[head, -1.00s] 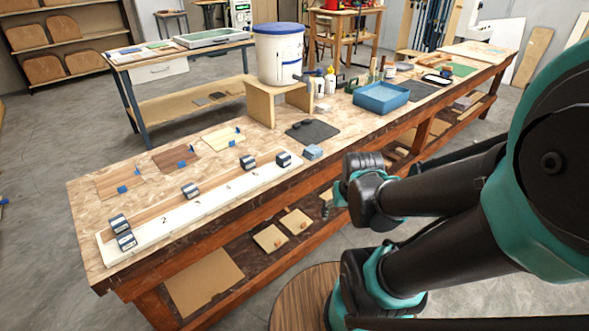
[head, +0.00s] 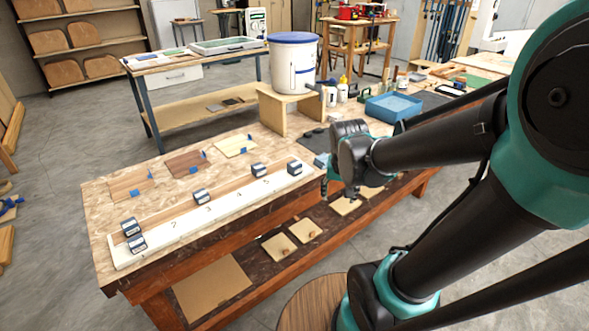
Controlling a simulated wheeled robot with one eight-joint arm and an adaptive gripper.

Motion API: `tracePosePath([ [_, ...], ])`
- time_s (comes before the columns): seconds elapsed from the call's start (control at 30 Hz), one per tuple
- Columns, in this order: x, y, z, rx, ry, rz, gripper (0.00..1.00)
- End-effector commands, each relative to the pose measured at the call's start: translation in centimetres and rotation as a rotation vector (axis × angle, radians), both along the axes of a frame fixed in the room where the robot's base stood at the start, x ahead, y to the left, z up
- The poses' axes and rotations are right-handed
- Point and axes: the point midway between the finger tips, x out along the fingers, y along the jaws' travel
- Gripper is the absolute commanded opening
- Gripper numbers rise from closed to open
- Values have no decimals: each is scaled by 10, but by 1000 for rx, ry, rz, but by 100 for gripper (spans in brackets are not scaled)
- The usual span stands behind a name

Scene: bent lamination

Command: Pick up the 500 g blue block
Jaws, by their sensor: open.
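A small blue-grey block (head: 321,160) lies on the bench just left of my wrist, partly hidden by my arm. Several dark blocks with pale labels sit along a numbered white board: two at its near left end (head: 134,236), one further along (head: 201,195), and two toward the right (head: 276,169). No weight marking is readable. My gripper (head: 338,188) hangs at the end of my arm over the bench's front edge, mostly hidden by my wrist. It is open, with nothing seen in it, and appears apart from the blocks.
The white board (head: 190,226) runs along the bench's front edge. Wood samples (head: 187,163) with blue pieces lie behind it. A white bucket (head: 292,70) stands on a wooden stand (head: 272,113). A blue tray (head: 393,107) is further right. The lower shelf holds boards (head: 212,283).

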Motion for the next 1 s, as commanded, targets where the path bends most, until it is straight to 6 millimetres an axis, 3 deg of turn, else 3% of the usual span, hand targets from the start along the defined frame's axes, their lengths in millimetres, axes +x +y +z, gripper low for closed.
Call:
tracePosePath([
  [0.03, 23, 17, 18, -4, 14, -51, 59],
  [0.2, 79, 74, 73, -29, 25, -299, 59],
  [0.4, 117, 141, 127, -59, -25, -552, 59],
  [0.5, 125, 163, 144, -64, -52, -632, 59],
  [0.7, 131, 175, 148, -66, -75, -695, 59],
  [1.0, 144, 157, 96, -65, -76, -696, 59],
])
